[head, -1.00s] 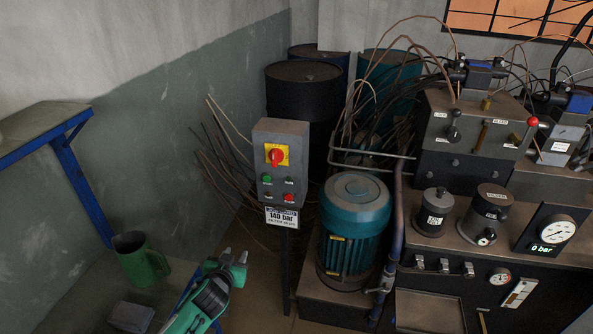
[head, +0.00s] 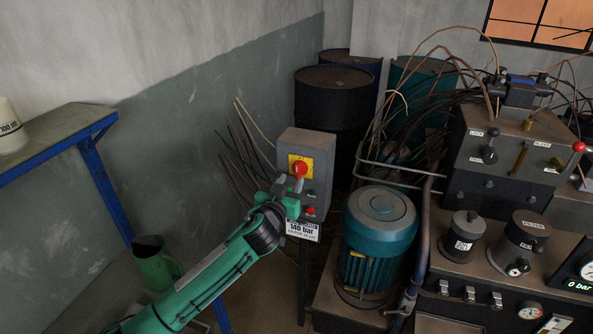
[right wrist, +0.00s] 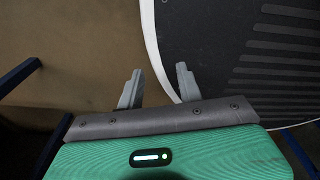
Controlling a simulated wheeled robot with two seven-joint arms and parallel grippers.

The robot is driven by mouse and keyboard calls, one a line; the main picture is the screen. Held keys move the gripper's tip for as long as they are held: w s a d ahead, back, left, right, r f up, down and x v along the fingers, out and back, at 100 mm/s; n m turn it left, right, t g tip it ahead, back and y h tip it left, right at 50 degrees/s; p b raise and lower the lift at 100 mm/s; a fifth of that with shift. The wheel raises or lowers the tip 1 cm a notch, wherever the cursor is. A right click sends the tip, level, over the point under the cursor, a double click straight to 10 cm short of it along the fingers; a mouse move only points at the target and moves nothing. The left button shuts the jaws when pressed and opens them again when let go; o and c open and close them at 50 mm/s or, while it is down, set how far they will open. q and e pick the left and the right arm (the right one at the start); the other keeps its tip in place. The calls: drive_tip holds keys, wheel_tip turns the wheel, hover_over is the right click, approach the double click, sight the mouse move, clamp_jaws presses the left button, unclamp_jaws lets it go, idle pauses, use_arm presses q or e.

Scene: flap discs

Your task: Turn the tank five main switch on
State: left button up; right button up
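The main switch is a red rotary knob (head: 299,169) on a yellow plate, on the front of a grey control box (head: 309,144). I cannot read any tank five marking on it. My left gripper (head: 290,183) is in front of the box, just below and left of the knob. Its fingers look apart, with nothing seen between them. I cannot tell whether they touch the box. The gripper hides the lower left of the panel; a red button (head: 310,210) shows at its right. My right gripper (right wrist: 159,76) is open and empty above the floor.
A white label plate reading 140 bar (head: 302,230) hangs under the box. A teal motor (head: 378,240) and the hydraulic bench (head: 470,190) stand to the right. A blue-legged table (head: 60,135) and a green jug (head: 157,265) are at left. Cables and drums (head: 335,105) are behind.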

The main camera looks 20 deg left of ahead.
sight(297, 172)
use_arm(q)
drive_tip(key=shift+w+d+p, duration=0.1)
drive_tip(key=shift+w+p, duration=0.3)
drive_tip(key=shift+w, duration=2.2)
clamp_jaws()
